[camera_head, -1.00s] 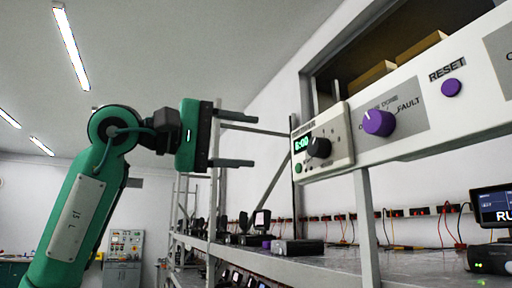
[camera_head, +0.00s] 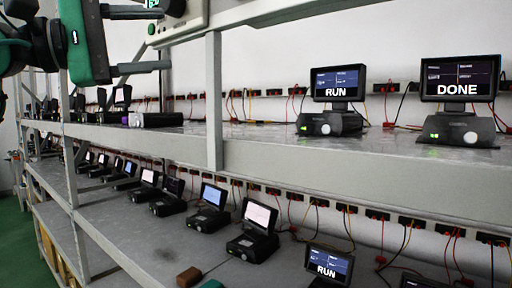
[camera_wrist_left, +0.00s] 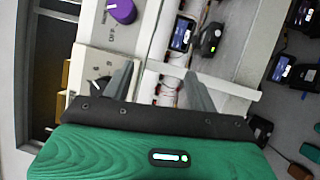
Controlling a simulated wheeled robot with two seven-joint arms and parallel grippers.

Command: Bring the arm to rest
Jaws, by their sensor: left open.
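My left gripper (camera_head: 165,40) is at the upper left of the head view, with its green body and two dark fingers spread apart and nothing between them. It is in front of the rack, near the white control box (camera_head: 180,22), which is partly cut off by the top edge. In the left wrist view the gripper (camera_wrist_left: 158,72) also shows open and empty, with the control box (camera_wrist_left: 92,62) behind its left finger. I cannot tell the gap between the fingers and the box. My right gripper is not seen.
The upper shelf (camera_head: 300,160) carries a tester reading RUN (camera_head: 338,85) and one reading DONE (camera_head: 460,80). The lower shelf (camera_head: 165,255) holds several testers with screens. A rack post (camera_head: 214,100) stands near the gripper. A purple knob (camera_wrist_left: 122,10) shows in the wrist view.

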